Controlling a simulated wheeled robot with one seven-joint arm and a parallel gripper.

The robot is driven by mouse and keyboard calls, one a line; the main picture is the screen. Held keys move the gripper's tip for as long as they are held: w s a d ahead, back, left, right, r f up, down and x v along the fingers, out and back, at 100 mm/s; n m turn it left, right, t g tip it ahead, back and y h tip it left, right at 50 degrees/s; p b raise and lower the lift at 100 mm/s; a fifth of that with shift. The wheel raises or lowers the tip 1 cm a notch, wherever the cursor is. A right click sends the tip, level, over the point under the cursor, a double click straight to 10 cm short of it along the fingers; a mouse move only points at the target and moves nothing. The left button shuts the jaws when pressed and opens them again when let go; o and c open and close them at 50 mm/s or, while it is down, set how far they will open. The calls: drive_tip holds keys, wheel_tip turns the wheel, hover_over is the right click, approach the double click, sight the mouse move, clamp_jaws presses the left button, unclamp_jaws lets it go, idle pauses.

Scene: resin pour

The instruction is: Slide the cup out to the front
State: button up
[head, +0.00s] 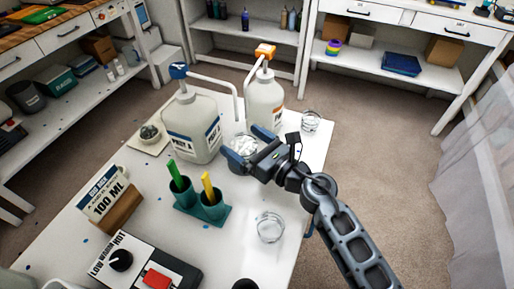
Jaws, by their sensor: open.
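A clear cup (242,146) stands on the white table, just in front of the two pump bottles. My gripper (248,146) reaches in from the right. Its two blue fingers are open, one at the front of the cup and one toward the back. The cup appears to be between or just beyond the fingertips; I cannot tell whether they touch it. The fingers hide part of its side. The blue-topped bottle (193,128) stands to the left of the cup and the orange-topped bottle (265,101) behind it to the right. Their spouts hang above this area.
Another clear cup (311,121) stands near the right edge and one more (270,227) nearer the front. A teal holder (209,217) with green and yellow sticks, a 100 ML sign (104,196) and a hot plate (137,262) occupy the left and front. Bare tabletop lies between holder and front cup.

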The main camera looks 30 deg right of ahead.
drive_tip(key=shift+x, duration=1.1)
drive_tip(key=shift+c, duration=0.3)
drive_tip(key=c, duration=0.9)
